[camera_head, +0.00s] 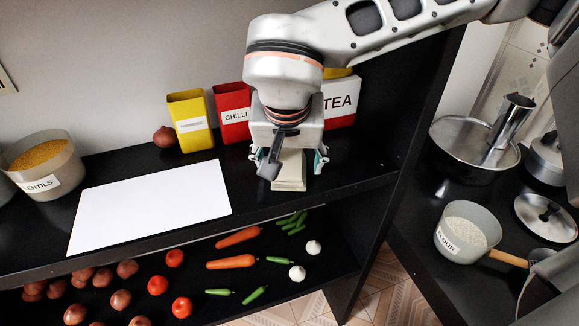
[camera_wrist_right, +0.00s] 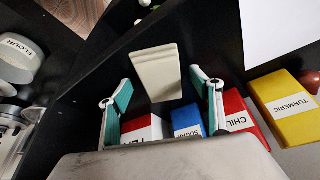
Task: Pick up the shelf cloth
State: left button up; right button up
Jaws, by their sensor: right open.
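The shelf cloth (camera_head: 289,172) is a small beige folded block on the upper black shelf, right of the white sheet. It also shows in the right wrist view as a pale block (camera_wrist_right: 158,72) with layered edges. My right gripper (camera_head: 290,161) points down over it from above. In the right wrist view the two teal-padded fingers (camera_wrist_right: 160,88) are spread wide, with the cloth beyond and between their tips. No finger clearly touches it, and the gap in height is hard to tell. Part of the cloth is hidden by the gripper in the head view. My left gripper is not in view.
Behind the cloth stand a yellow turmeric box (camera_head: 190,120), a red chilli box (camera_head: 233,112) and a tea box (camera_head: 340,102). A blue box (camera_wrist_right: 187,121) shows in the wrist view. A white sheet (camera_head: 150,205) lies left. Vegetables lie on the lower shelf (camera_head: 335,262).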

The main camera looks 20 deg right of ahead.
aim_at(290, 157)
jog(key=shift+c, duration=0.5)
jog(key=c, duration=1.2)
jog(key=shift+r, duration=0.55)
notch_tip(290, 157, up, 3)
jog(key=shift+r, duration=0.2)
jog(key=s+a+b, duration=0.1)
jog(key=s+a, duration=0.2)
jog(key=s, duration=0.5)
jog(key=s+a, duration=0.3)
jog(key=s, duration=0.5)
jog(key=shift+n, duration=0.3)
jog(key=w+d, duration=0.4)
jog(key=d, duration=0.1)
jog(key=w+d+p, duration=0.1)
jog(key=w+d, duration=0.4)
jog(key=w+d+p, duration=0.1)
jog(key=w+d, duration=0.4)
jog(key=shift+d, duration=0.25)
jog(key=shift+w+d+f, duration=0.2)
jog(key=shift+w+d, duration=0.1)
jog(key=shift+d, duration=0.15)
